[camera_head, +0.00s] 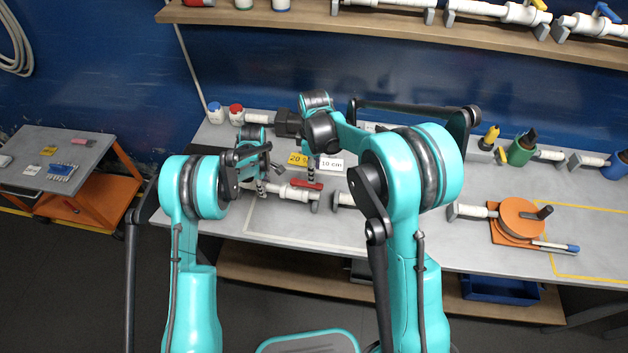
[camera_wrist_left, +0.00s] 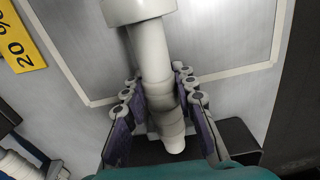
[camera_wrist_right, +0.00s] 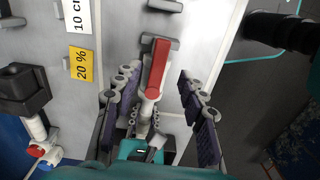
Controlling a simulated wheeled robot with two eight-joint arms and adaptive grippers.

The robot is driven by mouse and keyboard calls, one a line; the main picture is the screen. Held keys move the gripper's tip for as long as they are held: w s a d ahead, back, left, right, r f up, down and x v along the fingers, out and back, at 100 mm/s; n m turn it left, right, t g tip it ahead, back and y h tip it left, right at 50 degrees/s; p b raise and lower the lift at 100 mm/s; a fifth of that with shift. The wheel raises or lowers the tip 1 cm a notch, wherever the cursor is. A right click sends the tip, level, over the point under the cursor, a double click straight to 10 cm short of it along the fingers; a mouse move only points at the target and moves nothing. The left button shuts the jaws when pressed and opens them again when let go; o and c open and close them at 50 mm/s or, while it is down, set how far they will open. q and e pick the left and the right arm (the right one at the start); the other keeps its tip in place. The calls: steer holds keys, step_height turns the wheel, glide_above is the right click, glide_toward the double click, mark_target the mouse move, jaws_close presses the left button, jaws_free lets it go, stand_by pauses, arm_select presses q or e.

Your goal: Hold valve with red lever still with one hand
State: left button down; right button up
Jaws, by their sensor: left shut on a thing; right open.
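The white valve (camera_head: 291,193) with a red lever (camera_head: 307,184) lies on the grey bench, left of centre. My left gripper (camera_head: 262,186) is shut on its white pipe end. The left wrist view shows the pipe (camera_wrist_left: 152,52) between the purple finger pads, with no lever in sight. My right gripper (camera_head: 311,168) is open above the valve. In the right wrist view its spread fingers (camera_wrist_right: 158,76) straddle the red lever (camera_wrist_right: 156,62) without visible contact. My left gripper's teal housing shows below the valve there.
A yellow "20 %" card (camera_head: 298,159) and a white "10 cm" card (camera_head: 331,163) lie behind the valve. White pipe pieces and an orange wheel (camera_head: 520,217) are to the right. A shelf (camera_head: 300,21) with more valves hangs above. A side cart (camera_head: 65,150) stands left.

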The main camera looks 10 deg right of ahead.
mark_target(307, 184)
step_height(307, 184, down, 6)
steer(key=shift+r, duration=0.1)
jaws_close()
